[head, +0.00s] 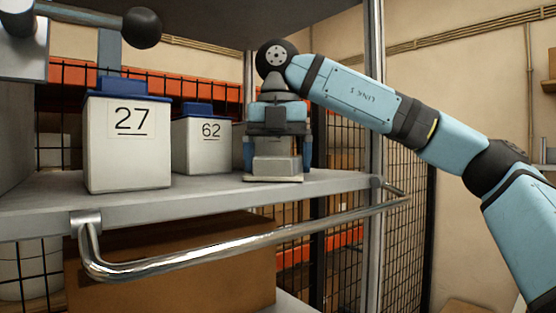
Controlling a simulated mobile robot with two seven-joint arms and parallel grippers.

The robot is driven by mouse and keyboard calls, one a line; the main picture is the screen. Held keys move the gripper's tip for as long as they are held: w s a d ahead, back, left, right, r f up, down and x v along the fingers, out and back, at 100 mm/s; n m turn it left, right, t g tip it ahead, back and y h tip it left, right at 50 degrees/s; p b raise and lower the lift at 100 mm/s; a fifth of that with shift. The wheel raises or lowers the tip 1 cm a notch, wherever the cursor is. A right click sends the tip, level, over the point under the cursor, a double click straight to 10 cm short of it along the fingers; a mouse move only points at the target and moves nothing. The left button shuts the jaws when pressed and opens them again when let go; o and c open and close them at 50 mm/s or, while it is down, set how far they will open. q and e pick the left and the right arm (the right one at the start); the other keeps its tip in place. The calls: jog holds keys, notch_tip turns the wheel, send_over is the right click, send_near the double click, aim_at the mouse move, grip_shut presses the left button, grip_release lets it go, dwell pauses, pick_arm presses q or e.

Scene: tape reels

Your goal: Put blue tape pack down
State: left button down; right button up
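My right gripper (278,155) points straight down at the shelf, its arm coming in from the right. Its two blue fingers are on either side of a pale grey-white pack (277,166) and look pressed against its sides. The pack is upright at the shelf's front edge; its base looks level with the shelf board, and I see no clear gap under it. Its top is hidden by the gripper, so I cannot see a blue part on it. My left gripper is not in view.
White boxes with blue lids, marked 27 (128,150) and 62 (200,147), stand left of the pack on the grey shelf (215,190). A metal rail (240,243) runs along the front. An upright post (374,85) stands right of the gripper.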

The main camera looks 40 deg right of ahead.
jog(key=shift+s+a, duration=0.1)
jog(key=shift+s, duration=0.05)
jog(key=shift+f, duration=0.1)
jog(key=o, duration=0.8)
jog(key=shift+c, duration=0.2)
jog(key=shift+r, duration=0.35)
notch_tip(320, 180, up, 7)
jog(key=shift+r+p, duration=0.1)
jog(key=shift+p, duration=0.65)
